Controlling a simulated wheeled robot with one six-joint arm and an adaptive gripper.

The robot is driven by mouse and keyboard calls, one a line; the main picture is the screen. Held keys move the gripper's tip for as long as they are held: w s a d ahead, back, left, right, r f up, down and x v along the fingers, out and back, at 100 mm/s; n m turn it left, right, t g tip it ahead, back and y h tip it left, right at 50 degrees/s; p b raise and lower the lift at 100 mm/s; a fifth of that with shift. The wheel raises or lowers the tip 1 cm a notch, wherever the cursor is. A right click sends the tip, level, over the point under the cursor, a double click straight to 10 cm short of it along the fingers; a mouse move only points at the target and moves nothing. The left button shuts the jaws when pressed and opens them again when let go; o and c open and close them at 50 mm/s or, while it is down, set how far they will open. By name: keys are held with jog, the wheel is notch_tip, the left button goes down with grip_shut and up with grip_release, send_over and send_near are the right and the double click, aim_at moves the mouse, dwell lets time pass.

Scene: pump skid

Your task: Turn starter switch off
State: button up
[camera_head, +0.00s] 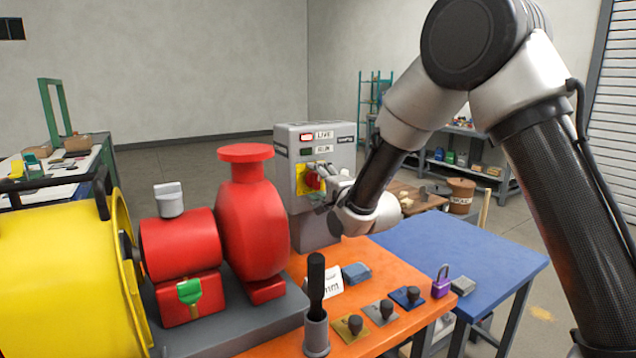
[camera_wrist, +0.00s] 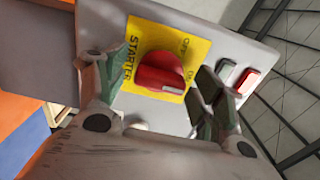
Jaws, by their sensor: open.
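The starter switch is a red rotary knob (camera_wrist: 162,73) on a yellow plate (camera_wrist: 185,44) marked STARTER, OFF and ON. In the wrist view its ridge lies roughly crosswise, towards the ON side of the plate. The plate is on the front of a grey starter box (camera_head: 337,139), and the knob shows partly in the head view (camera_head: 313,181). My gripper (camera_wrist: 157,88) is open, with one finger on either side of the knob. Whether the fingers touch it, I cannot tell. In the head view my wrist hides the box's lower right part.
A red LIVE lamp (camera_head: 307,137) looks lit above a dark RUN lamp (camera_head: 307,152). A red pump (camera_head: 252,215) stands left of the box. The blue table (camera_head: 455,248) is mostly clear.

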jog(key=shift+w+a, duration=0.15)
jog(key=shift+w, duration=0.05)
jog(key=shift+c, duration=0.4)
jog(key=c, duration=0.9)
jog(key=shift+c, duration=0.2)
